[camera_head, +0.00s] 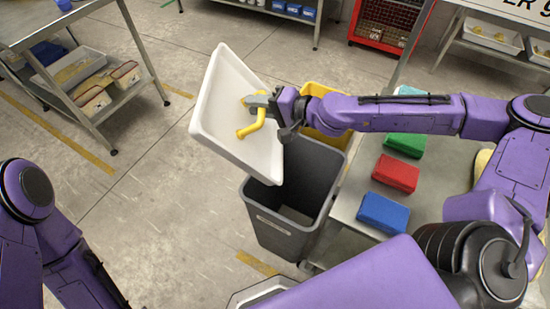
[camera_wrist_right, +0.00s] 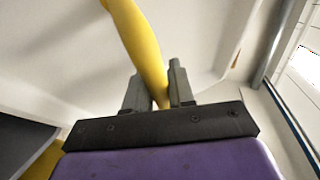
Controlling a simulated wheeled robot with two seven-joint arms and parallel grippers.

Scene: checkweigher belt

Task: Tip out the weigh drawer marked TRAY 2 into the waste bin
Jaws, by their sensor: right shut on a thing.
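A white weigh drawer (camera_head: 232,110) with a yellow handle (camera_head: 247,130) is held steeply tilted in the air, its lower corner over the grey waste bin (camera_head: 285,228). My right gripper (camera_head: 268,104) is shut on the yellow handle, which also shows between the fingers in the right wrist view (camera_wrist_right: 146,50). The white drawer wall (camera_wrist_right: 200,40) fills much of that view. No TRAY 2 marking is legible. My left gripper is out of view; only my left arm shows at lower left.
A yellow bin (camera_head: 325,90) stands behind the grey one. Green (camera_head: 405,144), red (camera_head: 396,173) and blue (camera_head: 383,213) blocks lie on a grey surface at right. A metal shelf cart (camera_head: 110,100) stands at upper left. The floor at left is clear.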

